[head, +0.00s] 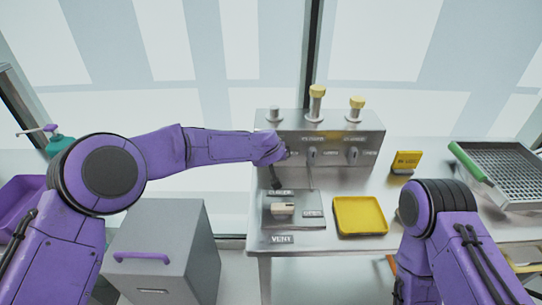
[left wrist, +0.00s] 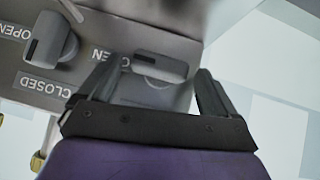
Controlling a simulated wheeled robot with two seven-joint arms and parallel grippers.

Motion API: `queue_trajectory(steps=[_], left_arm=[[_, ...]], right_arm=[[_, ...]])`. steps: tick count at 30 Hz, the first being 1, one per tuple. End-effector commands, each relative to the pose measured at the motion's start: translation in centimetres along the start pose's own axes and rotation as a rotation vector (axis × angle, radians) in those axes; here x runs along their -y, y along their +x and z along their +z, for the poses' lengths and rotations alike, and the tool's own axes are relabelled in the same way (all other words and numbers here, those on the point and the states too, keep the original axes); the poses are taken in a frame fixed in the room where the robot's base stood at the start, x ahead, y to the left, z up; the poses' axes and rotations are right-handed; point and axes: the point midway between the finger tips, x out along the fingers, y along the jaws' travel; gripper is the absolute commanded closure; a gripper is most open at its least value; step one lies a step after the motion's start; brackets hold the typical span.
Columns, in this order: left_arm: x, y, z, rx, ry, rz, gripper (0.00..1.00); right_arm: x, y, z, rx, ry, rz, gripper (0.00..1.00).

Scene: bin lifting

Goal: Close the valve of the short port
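A grey metal valve block (head: 355,135) stands on the table in the head view. Its short port (head: 275,114) is at the left, bare metal; two taller ports have yellow caps. My left gripper (head: 281,152) is at the block's left front, covering the short port's valve in the head view. In the left wrist view this valve's grey handle (left wrist: 160,66) lies between the open fingers of my left gripper (left wrist: 152,85), crosswise, with its slotted end toward an OPEN label. I cannot tell whether a finger touches it. My right gripper is out of view.
The middle valve (head: 311,156) and right valve (head: 352,155) are beside it on the block. A panel with a switch (head: 283,209), a yellow tray (head: 360,216), a yellow sign (head: 406,162) and a wire rack (head: 505,170) are on the table. A grey bin (head: 165,245) stands left.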

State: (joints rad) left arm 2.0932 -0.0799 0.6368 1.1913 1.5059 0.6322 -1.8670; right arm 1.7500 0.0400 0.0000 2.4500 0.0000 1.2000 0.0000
Motion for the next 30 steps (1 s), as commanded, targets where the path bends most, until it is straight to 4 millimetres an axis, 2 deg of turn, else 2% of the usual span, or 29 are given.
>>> queue_trajectory(steps=[4,7,15,18,22,30], left_arm=[[0.0,-0.2,0.0,0.000,0.000,0.000,0.08],[0.1,-1.4,0.0,-0.001,-0.001,0.000,0.08],[0.1,-7.7,0.0,-0.002,-0.001,0.002,0.08],[0.1,-9.4,0.0,-0.001,-0.001,0.001,0.08],[0.1,-10.4,0.0,0.000,0.000,0.000,0.08],[0.1,-10.5,0.0,0.000,0.000,0.000,0.08]], right_arm=[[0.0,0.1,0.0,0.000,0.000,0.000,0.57],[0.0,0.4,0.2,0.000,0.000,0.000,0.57],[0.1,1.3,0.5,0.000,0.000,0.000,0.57],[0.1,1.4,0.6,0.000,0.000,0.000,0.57],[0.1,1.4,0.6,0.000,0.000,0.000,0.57],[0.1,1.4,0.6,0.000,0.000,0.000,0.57]])
